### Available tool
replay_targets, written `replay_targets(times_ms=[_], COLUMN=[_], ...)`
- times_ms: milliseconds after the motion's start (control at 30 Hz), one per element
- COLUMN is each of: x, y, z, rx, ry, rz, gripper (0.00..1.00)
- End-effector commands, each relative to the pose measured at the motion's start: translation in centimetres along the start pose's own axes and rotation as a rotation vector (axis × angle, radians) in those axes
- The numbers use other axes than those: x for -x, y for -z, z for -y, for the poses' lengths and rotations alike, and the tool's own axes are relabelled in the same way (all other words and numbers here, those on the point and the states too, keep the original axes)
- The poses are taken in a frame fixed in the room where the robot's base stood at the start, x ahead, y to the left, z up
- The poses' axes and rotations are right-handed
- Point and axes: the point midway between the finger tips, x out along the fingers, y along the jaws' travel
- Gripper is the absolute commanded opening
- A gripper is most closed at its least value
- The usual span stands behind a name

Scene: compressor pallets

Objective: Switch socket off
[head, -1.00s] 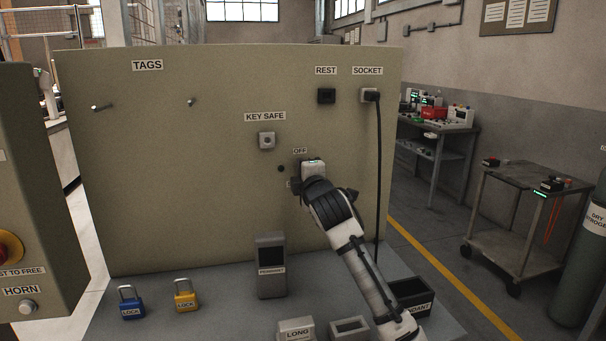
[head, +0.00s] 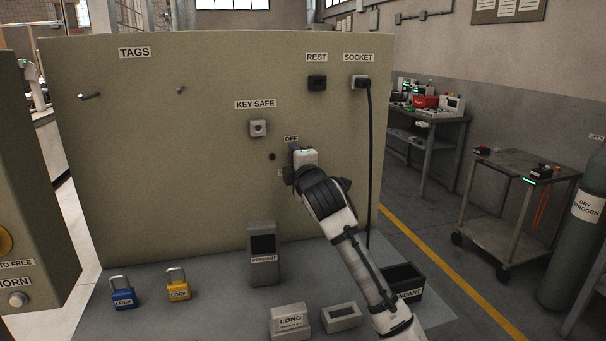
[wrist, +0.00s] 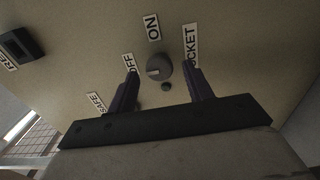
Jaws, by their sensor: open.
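In the wrist view a round grey knob (wrist: 158,69) with a pale mark on its left side sits on the panel. An ON label (wrist: 152,27) is above it and an OFF label (wrist: 129,63) to its left. A SOCKET label (wrist: 191,45) is on its right. My gripper (wrist: 161,73) is open, one dark finger on each side of the knob; I cannot tell whether they touch it. In the head view my gripper (head: 291,163) is at the panel, below the OFF label (head: 291,139), and hides the knob.
The upright panel (head: 170,180) carries a key safe (head: 258,128), a black REST holder (head: 317,83), and a socket (head: 359,83) with a hanging cable (head: 369,170).

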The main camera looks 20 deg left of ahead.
Motion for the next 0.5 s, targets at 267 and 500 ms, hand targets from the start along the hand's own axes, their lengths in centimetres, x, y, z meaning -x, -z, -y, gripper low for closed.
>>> replay_targets(times_ms=[267,500], x=[6.2,10.8], y=[-0.1,-0.1], z=[0.4,0.2], rx=[0.001,0.001], ry=[-0.003,-0.001], rz=[0.001,0.001], gripper=[0.51,0.51])
